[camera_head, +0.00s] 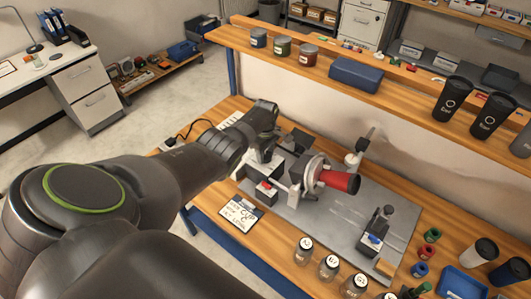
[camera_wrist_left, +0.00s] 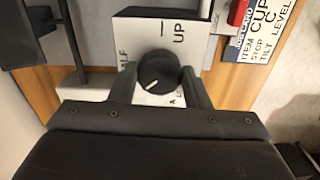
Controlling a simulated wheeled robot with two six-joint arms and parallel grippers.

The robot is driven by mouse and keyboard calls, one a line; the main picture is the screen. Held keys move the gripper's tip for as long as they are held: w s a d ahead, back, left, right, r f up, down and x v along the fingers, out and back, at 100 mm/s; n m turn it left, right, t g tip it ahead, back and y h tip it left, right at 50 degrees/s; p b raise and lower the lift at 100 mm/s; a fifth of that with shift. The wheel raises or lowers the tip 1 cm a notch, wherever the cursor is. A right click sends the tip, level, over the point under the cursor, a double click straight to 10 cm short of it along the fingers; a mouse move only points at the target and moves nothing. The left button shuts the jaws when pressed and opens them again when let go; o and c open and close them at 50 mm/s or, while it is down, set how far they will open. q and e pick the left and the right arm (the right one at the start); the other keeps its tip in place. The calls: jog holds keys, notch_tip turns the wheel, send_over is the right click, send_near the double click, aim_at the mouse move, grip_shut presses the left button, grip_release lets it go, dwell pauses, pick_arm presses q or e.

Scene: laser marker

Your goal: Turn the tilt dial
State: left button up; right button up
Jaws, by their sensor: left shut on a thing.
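The tilt dial (camera_wrist_left: 158,72) is a round black knob with a white pointer line, on a white plate lettered "UP" and "HALF", with a partly covered third label near my gripper. The pointer slants toward the lower left of the left wrist view. My left gripper (camera_wrist_left: 160,86) has its fingers on both sides of the dial and is shut on it. In the head view my left gripper (camera_head: 262,138) reaches the machine's left end, and the dial is hidden there. A job card (camera_wrist_left: 268,28) lies beside the plate; it also shows in the head view (camera_head: 240,212). My right gripper is not in view.
The laser marker's grey base plate (camera_head: 340,215) carries a round chuck with a red cup (camera_head: 340,181). A small black device (camera_head: 376,228) stands to its right. Several jars (camera_head: 328,267) line the front edge. A shelf (camera_head: 300,75) runs behind the bench.

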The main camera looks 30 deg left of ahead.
aim_at(265, 154)
pick_arm(q)
jog(key=n, duration=0.4)
jog(key=shift+w+a+r+n, duration=0.1)
jog(key=shift+r+n, duration=0.05)
jog(key=shift+n, duration=0.15)
jog(key=n, duration=0.4)
jog(key=shift+n, duration=0.4)
jog(key=o, duration=1)
jog(key=shift+r+b, duration=0.45)
jog(key=shift+r, duration=0.7)
notch_tip(265, 154, up, 15)
jog(key=b, duration=0.2)
jog(key=shift+f, duration=0.1)
